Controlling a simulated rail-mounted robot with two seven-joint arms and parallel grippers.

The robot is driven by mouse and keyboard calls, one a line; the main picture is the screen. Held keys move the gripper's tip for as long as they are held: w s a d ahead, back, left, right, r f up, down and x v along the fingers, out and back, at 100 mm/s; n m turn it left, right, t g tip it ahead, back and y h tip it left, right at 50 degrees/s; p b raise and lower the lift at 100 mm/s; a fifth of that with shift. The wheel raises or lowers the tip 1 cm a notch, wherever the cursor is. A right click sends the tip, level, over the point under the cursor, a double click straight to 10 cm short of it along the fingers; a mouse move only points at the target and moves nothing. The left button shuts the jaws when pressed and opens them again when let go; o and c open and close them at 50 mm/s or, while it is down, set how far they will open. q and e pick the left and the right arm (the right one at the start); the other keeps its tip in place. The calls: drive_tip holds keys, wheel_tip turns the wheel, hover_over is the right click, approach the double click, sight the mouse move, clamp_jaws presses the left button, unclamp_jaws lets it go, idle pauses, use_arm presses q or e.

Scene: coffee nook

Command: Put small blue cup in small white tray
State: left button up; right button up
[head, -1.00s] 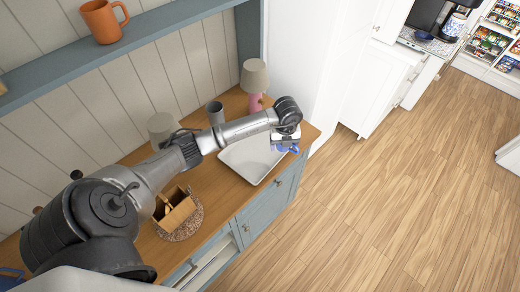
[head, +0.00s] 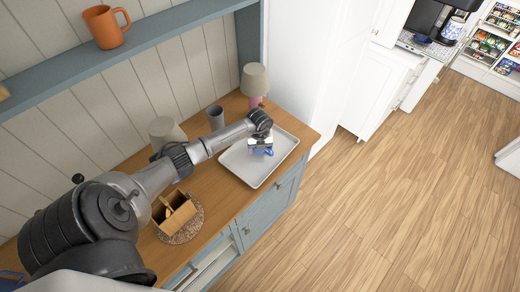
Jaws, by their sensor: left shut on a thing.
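The white tray (head: 240,172) lies on the wooden counter near its right end. My left gripper (head: 262,150) is over the tray, shut on the small blue cup (head: 266,153). Only a small blue part of the cup shows below the gripper. I cannot tell whether the cup touches the tray floor. My right gripper is not in view.
A grey cup (head: 215,117) and a lamp with a pink base (head: 255,82) stand behind the tray. A wooden box (head: 174,212) sits on a round woven mat (head: 190,229) to the left. An orange mug (head: 107,27) is on the blue shelf (head: 160,22).

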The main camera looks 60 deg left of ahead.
use_arm(q)
drive_tip(key=shift+f, duration=0.55)
drive_tip(key=shift+f, duration=0.1)
drive_tip(key=shift+f, duration=0.15)
drive_tip(key=o, duration=1)
drive_tip(key=shift+r, duration=0.25)
wheel_tip(320, 180, up, 12)
